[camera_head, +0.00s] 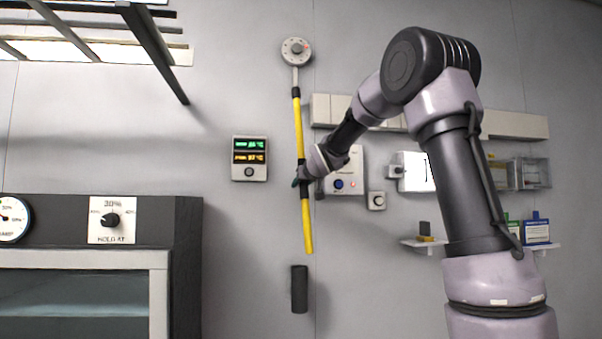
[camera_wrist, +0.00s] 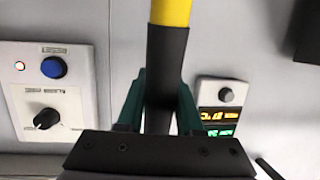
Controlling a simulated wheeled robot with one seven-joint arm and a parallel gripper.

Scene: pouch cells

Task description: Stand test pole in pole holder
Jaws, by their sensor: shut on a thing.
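The test pole (camera_head: 303,215) is yellow with black bands and a round grey head with a small red light at its top. My gripper (camera_head: 301,178) is shut on the pole's black middle band and holds it nearly upright, tilted slightly. In the wrist view the green fingers of my gripper (camera_wrist: 160,105) lie on both sides of the black band of the pole (camera_wrist: 168,60). The pole holder (camera_head: 299,289), a dark upright tube, is on the wall below. The pole's lower end is above the holder, slightly to its right, with a gap between them.
A display with green and orange readouts (camera_head: 249,158) is left of the pole. A control box with a blue button (camera_head: 342,178) is on the right. A dark cabinet (camera_head: 188,255) stands at lower left. A small shelf (camera_head: 425,243) holds items at right.

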